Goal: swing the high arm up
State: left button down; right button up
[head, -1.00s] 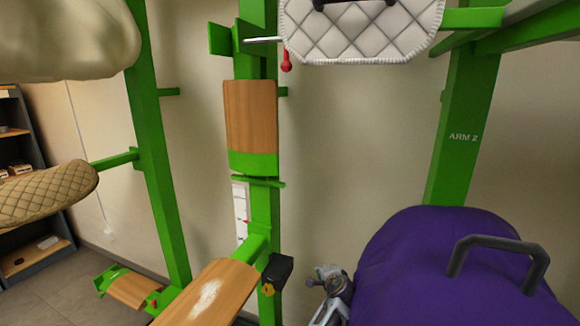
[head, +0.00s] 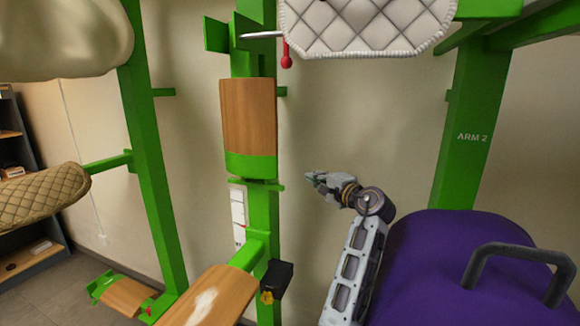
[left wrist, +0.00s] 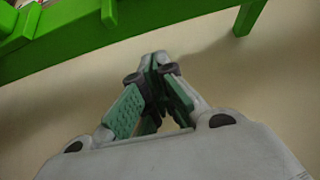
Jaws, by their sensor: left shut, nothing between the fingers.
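A wooden panel with a green lower edge (head: 249,120) stands upright against the middle green post; I cannot tell for sure whether it is the high arm. A red knob (head: 286,60) hangs by a thin metal rod above it, beside the white quilted pad (head: 368,22). A lower wood-topped arm (head: 212,297) sticks out from the same post. My left gripper (head: 312,178) is shut and empty, in front of the bare wall right of the panel, touching nothing visible. In the left wrist view its green-padded fingers (left wrist: 154,115) meet below a green beam (left wrist: 120,30). My right gripper is out of view.
A purple covered form (head: 440,265) with a grey handle (head: 520,258) fills the lower right. The "ARM 2" post (head: 465,150) stands behind it. A black box (head: 276,276) with a yellow knob sits on the middle post. Bare wall lies between the posts.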

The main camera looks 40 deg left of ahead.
pick_arm(q)
jog(key=shift+s+a+r+g+y, duration=0.15)
jog(key=shift+s+r+g, duration=0.1)
jog(key=shift+r, duration=0.4)
jog(key=shift+s+r+g+y, duration=0.15)
jog(key=shift+s+r, duration=0.05)
jog(key=shift+r, duration=0.4)
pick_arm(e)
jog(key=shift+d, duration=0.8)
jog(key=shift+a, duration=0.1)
pick_arm(q)
jog(key=a+p, duration=0.3)
jog(key=a, duration=0.6)
jog(key=shift+s+a, duration=0.2)
jog(key=shift+s, duration=0.2)
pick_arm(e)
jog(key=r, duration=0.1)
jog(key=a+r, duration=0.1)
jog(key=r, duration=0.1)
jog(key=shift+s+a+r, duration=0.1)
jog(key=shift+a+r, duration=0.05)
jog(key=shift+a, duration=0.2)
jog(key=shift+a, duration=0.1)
